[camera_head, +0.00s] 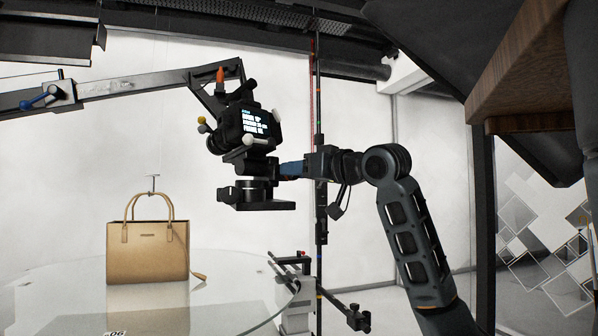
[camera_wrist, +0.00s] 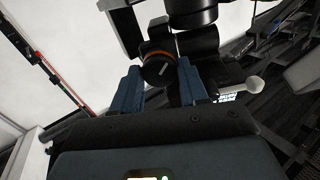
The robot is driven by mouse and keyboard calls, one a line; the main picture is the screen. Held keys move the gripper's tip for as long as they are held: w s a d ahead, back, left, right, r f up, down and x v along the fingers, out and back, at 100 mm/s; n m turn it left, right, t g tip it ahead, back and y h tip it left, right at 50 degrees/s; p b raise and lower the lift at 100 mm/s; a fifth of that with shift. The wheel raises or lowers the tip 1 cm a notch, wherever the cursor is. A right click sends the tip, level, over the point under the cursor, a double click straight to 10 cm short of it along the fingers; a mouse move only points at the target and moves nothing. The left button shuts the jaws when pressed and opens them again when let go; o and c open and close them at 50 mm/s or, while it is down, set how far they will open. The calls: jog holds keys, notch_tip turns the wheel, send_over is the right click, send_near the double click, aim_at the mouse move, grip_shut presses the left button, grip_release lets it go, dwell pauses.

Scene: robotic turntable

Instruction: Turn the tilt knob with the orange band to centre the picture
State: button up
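The tilt knob (camera_wrist: 158,70) is dark and round, with an orange band at its far edge and a pale line on its face. In the wrist view it sits between the tips of my gripper (camera_wrist: 158,72), whose blue fingers stand apart on either side of it; I see no clear contact. In the head view my gripper (camera_head: 284,169) reaches from the right to the camera head below the black camera (camera_head: 245,128), and the knob is hidden there. The camera has a lit screen (camera_head: 255,122) with white text, too small to read surely.
The camera hangs from a boom arm (camera_head: 130,87) coming from the left. A tan handbag (camera_head: 148,250) stands on a glass turntable (camera_head: 60,292) below. A dark vertical pole (camera_head: 318,230) stands behind my gripper. A white-tipped lever (camera_wrist: 254,85) sticks out right of the fingers.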

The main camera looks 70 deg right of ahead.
jog(key=c, duration=0.6)
jog(key=shift+n, duration=0.3)
jog(key=shift+a+f+n+b, duration=0.15)
jog(key=shift+n+b, duration=2.45)
jog(key=shift+n, duration=4.65)
jog(key=shift+d+f+n+b, duration=0.2)
jog(key=shift+n+b, duration=2.4)
jog(key=shift+n, duration=4.65)
